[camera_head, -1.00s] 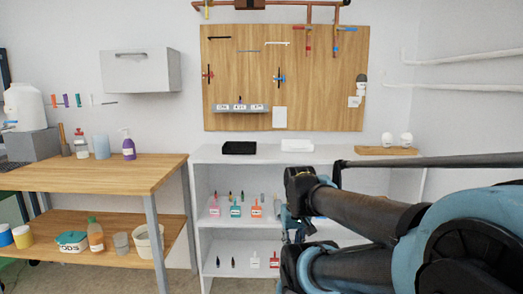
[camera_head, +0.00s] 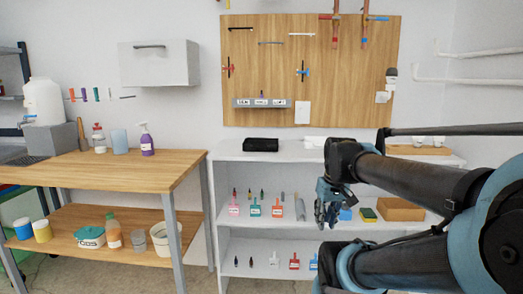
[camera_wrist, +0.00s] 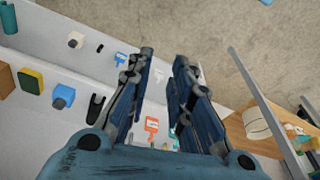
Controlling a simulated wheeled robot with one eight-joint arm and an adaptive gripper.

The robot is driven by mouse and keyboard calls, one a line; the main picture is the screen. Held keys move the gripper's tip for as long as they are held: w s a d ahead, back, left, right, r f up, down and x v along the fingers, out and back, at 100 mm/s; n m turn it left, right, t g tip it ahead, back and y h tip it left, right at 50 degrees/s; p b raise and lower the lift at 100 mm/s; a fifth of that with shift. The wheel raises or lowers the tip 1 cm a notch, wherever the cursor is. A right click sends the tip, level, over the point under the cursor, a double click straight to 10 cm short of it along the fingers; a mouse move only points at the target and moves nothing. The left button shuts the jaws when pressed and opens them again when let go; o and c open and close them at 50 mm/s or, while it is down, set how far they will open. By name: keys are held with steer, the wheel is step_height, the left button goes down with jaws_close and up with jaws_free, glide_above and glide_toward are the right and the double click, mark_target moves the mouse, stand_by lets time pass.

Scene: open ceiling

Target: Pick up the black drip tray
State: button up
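The black drip tray (camera_head: 261,145) lies on top of the white shelf unit, left of its middle, in the head view. A white tray (camera_head: 314,142) lies to its right. My gripper (camera_head: 326,213) hangs in front of the shelf unit, right of the black tray and lower than it. In the wrist view my gripper's two fingers (camera_wrist: 163,58) are apart with nothing held between them. The black tray is not seen in the wrist view.
The white shelf unit (camera_head: 230,155) holds small bottles, dustpan-like tools and a wooden box (camera_head: 400,209). A wooden workbench (camera_head: 150,172) stands to the left, with a purple bottle (camera_head: 147,141) on it. A wooden pegboard (camera_head: 340,95) hangs behind. Bare floor shows in the wrist view.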

steer(key=w+a+r+n+y, duration=0.1)
steer(key=w+a+r+n, duration=0.4)
steer(key=w+r, duration=0.55)
steer(key=w+a+r+n+y, duration=0.2)
steer(key=w+a+r+n, duration=0.3)
steer(key=w+r, duration=0.55)
steer(key=w+a+r+n+y, duration=0.1)
steer(key=w+a+r+n, duration=0.6)
steer(key=w, duration=0.6)
steer(key=m, duration=0.1)
glide_toward(261, 145)
steer(key=f, duration=0.1)
steer(key=s+a+f, duration=0.1)
steer(key=f, duration=0.1)
steer(key=shift+s+a+f, duration=0.2)
steer(key=shift+s, duration=0.2)
steer(key=shift+s+x, duration=0.15)
steer(key=shift+x, duration=1.2)
steer(key=shift+s+x, duration=0.15)
steer(key=shift+x, duration=1.25)
steer(key=shift+a, duration=0.15)
jaws_close()
